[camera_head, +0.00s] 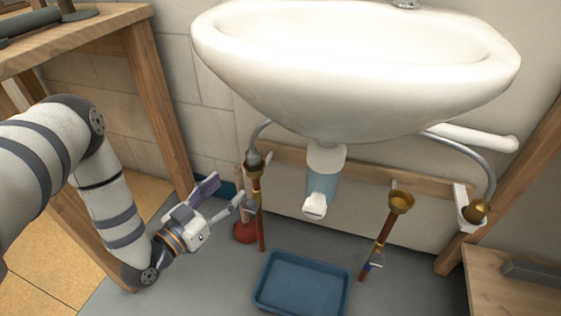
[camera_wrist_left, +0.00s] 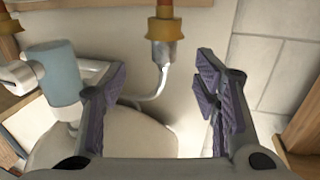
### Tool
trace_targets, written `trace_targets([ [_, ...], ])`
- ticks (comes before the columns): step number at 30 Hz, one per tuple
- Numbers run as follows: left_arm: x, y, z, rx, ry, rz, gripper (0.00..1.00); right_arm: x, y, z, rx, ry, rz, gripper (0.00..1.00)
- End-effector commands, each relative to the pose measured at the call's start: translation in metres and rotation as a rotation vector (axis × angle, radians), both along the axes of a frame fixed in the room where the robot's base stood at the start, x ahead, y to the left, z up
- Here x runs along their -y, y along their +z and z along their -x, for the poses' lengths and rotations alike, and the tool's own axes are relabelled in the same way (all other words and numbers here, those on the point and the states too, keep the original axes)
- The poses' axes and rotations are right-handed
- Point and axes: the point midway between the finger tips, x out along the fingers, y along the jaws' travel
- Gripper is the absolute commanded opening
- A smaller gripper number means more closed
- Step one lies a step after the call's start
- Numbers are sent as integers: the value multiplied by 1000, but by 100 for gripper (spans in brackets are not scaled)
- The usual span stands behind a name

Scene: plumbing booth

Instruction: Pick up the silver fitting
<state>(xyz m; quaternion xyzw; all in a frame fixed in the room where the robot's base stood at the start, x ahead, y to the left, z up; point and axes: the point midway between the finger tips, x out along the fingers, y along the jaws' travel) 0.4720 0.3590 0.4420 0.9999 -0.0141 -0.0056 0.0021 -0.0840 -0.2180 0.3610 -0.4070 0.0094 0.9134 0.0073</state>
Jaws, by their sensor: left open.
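The silver fitting (camera_head: 254,160) is a dark grey metal piece at the lower end of the left hose under the sink. It sits at the top of the left copper pipe, against a brass-coloured collar. In the left wrist view, which looks upside down, the silver fitting (camera_wrist_left: 160,54) shows beyond and between the fingers, joined to the hose. My left gripper (camera_head: 226,194) is open, lower and to the left of the fitting in the head view. Its purple-padded fingers show apart in the wrist view (camera_wrist_left: 162,98), with nothing between the pads. My right gripper is not in view.
A white sink (camera_head: 350,85) hangs above, with a blue-and-white trap (camera_head: 322,180) below it. A blue tray (camera_head: 302,285) lies on the floor. A brass funnel-shaped fitting (camera_head: 401,200) tops the right pipe. A wooden bench leg (camera_head: 160,100) stands left.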

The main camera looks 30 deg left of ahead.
Motion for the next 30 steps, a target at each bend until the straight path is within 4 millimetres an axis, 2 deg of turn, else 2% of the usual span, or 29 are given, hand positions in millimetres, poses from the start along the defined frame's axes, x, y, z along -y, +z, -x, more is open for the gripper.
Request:
trace_targets([
  [2, -2, 0, -8, 15, 2, -4, 56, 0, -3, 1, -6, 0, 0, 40],
  [9, -1, 1, -58, 15, 2, -3, 56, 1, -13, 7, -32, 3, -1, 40],
  [14, -2, 6, -78, 15, 3, -3, 56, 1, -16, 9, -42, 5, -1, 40],
  [19, -5, 13, -110, 12, 3, -3, 56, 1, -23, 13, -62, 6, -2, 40],
  [22, -5, 14, -120, 10, 2, -3, 56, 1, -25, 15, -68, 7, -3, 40],
  [28, -5, 16, -122, 11, 2, -2, 56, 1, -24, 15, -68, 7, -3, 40],
  [29, -4, 16, -122, 11, 2, -2, 53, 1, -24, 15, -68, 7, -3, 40],
  [30, -4, 16, -122, 11, 2, -2, 44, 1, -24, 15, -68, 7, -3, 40],
])
